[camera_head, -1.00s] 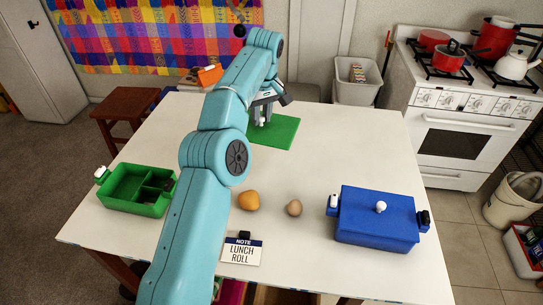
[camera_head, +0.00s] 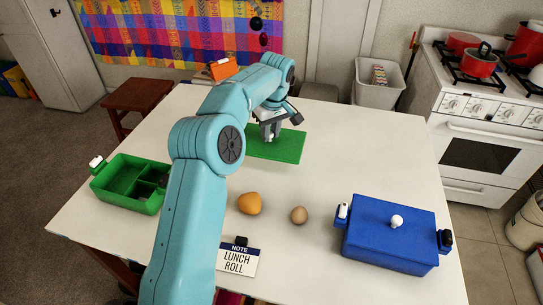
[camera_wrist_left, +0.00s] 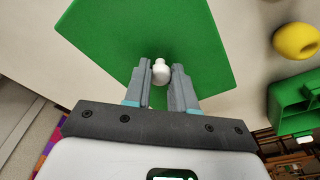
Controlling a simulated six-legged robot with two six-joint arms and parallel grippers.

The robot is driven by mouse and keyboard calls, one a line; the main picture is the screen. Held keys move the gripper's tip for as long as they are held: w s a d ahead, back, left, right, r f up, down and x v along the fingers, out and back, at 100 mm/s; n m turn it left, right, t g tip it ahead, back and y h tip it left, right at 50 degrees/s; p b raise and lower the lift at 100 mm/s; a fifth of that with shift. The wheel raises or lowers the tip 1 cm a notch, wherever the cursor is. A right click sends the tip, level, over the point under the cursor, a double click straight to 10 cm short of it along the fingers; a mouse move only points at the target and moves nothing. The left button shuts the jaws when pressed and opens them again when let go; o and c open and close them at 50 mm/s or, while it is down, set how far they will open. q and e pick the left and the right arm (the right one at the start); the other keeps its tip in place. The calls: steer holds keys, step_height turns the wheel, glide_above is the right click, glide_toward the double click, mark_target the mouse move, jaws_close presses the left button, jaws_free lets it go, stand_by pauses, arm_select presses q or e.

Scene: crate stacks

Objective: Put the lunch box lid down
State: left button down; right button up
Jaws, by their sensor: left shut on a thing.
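The green lunch box lid (camera_head: 287,149) is a flat plate with a white knob, at the far middle of the white table. My left gripper (camera_head: 269,134) is shut on the knob (camera_wrist_left: 160,71), with the fingers on either side of it. I cannot tell whether the lid touches the table or hangs just above it. The open green lunch box (camera_head: 119,197), with compartments, stands at the table's left; part of it shows in the left wrist view (camera_wrist_left: 291,103). My right gripper is not in view.
An orange fruit (camera_head: 249,203), a brown egg (camera_head: 299,215) and a note card (camera_head: 238,261) reading "LUNCH ROLL" are at the middle front. A closed blue lunch box (camera_head: 390,240) stands at the right. The table right of the lid is clear.

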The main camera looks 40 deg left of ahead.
mark_target(270, 143)
arm_select(q)
steer(key=shift+s+d+f, duration=0.1)
steer(key=shift+s+f, duration=0.1)
steer(key=shift+f, duration=0.6)
steer(key=shift+s+f, duration=0.2)
steer(key=shift+s, duration=0.1)
steer(key=f, duration=0.5)
steer(key=shift+w, duration=0.4)
steer(key=shift+s+r, duration=0.1)
steer(key=shift+s, duration=0.3)
steer(key=shift+w, duration=0.1)
steer(key=c, duration=0.9)
jaws_free()
steer(key=shift+w+f, duration=0.25)
steer(key=shift+f, duration=0.05)
steer(key=shift+s+r, duration=0.2)
steer(key=shift+s, duration=0.1)
steer(key=shift+w+r, duration=0.15)
steer(key=shift+r, duration=0.05)
steer(key=r, duration=0.3)
steer(key=d+r, duration=0.1)
steer(key=r, duration=0.6)
steer(key=shift+d+r, duration=0.2)
steer(key=shift+r, duration=0.15)
steer(key=shift+s+d+r, duration=0.1)
steer(key=shift+s+r, duration=0.2)
steer(key=shift+r, duration=0.2)
steer(key=shift+w+f, duration=0.1)
steer(key=shift+w, duration=0.05)
